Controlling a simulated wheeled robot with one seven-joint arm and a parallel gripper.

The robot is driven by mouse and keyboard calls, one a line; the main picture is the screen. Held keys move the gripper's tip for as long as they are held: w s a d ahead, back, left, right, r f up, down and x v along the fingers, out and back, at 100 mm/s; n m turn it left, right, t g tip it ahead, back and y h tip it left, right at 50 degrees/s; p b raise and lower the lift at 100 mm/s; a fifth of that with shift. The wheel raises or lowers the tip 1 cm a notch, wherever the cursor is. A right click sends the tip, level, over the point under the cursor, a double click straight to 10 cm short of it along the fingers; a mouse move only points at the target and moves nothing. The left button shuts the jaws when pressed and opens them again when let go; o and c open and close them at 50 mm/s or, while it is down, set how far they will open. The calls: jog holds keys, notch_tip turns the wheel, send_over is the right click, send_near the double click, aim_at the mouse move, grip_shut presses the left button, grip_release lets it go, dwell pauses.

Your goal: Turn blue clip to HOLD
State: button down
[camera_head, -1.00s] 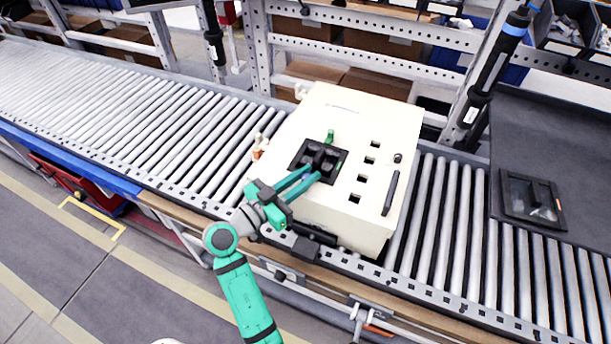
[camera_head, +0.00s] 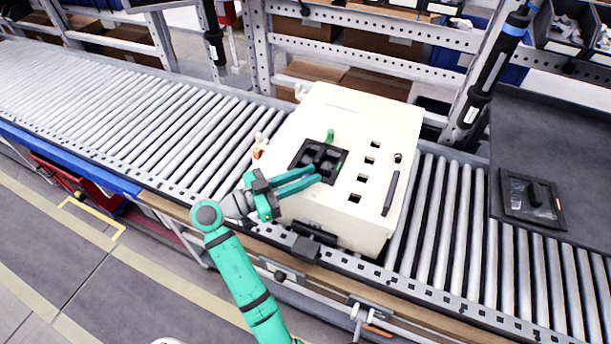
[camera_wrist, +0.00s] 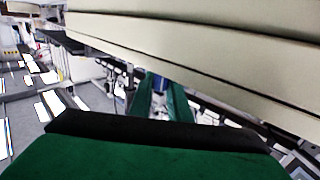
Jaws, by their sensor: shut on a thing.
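The cream box (camera_head: 345,112) stands on the roller conveyor. A black panel (camera_head: 337,152) is set in its top, with dark parts in it. My gripper (camera_head: 315,176) reaches in from the left, with its teal fingers over the panel's near edge. In the wrist view a small blue piece (camera_wrist: 160,84), apparently the blue clip, sits between the tips of my fingers (camera_wrist: 161,95). The fingers are shut on it. They mostly hide it in the head view, so its angle and any HOLD mark cannot be read.
A green clip (camera_head: 330,136) stands at the panel's far edge. A black handle (camera_head: 391,193) and several square openings are on the box top to the right. A dark table with a clear-lidded black tray (camera_head: 532,200) is at the right. Empty rollers (camera_head: 130,110) lie to the left.

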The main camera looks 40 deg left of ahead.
jog(key=c, duration=1.7)
grip_release()
jog(key=shift+f, duration=0.15)
jog(key=shift+o, duration=0.2)
jog(key=v, duration=1.1)
